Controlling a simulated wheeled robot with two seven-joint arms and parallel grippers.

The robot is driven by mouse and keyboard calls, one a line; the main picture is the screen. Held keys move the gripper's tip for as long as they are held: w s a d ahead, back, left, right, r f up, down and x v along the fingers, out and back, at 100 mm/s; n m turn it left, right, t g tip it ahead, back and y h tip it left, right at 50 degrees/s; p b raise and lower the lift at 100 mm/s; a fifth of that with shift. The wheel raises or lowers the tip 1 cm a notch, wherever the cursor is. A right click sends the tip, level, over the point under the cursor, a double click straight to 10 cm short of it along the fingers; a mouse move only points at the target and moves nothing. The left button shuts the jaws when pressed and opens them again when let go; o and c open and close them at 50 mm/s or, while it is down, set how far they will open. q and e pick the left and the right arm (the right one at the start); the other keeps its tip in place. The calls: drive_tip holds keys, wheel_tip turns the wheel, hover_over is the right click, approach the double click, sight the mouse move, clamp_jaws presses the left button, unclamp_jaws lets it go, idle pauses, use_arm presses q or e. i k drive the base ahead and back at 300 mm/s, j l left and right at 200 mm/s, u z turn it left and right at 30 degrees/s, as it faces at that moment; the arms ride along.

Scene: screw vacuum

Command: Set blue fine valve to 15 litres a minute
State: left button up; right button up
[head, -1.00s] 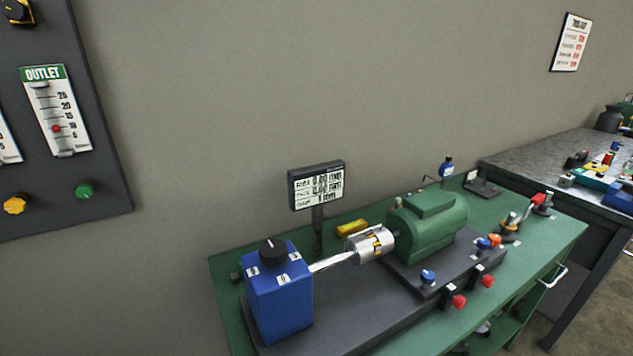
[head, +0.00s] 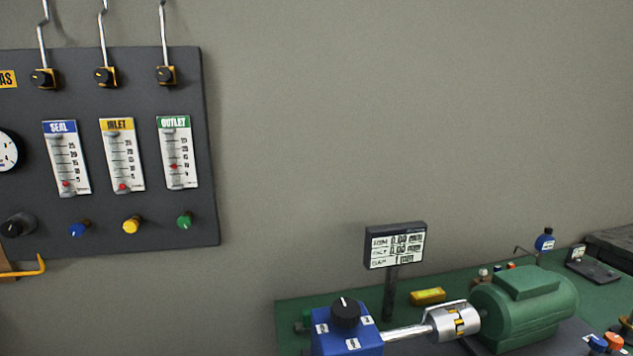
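The blue fine valve knob (head: 78,230) sits at the lower left of the dark wall panel (head: 215,180), under the blue-labelled SEAL flow meter (head: 66,158). The red float of the SEAL meter is near the bottom of its scale, around or below the 5 mark. The yellow knob (head: 131,225) is under the INLET meter (head: 122,155), whose float is also near the bottom. The green knob (head: 184,220) is under the OUTLET meter (head: 177,152), whose float is around the 10 mark. Neither gripper shows in the head view.
A green bench (head: 290,320) at the lower right holds a blue block with a black dial (head: 345,318), a small display (head: 395,246) and a green motor (head: 525,305). A yellow hook-shaped bar (head: 30,270) sticks out at the lower left. The wall between panel and bench is bare.

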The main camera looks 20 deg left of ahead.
sight(76, 229)
drive_tip(key=k+u, duration=0.2)
drive_tip(key=u, duration=0.3)
drive_tip(key=k+j+u, duration=0.1)
drive_tip(key=u, duration=0.4)
drive_tip(key=k+j+u, duration=0.25)
drive_tip(key=u, duration=0.2)
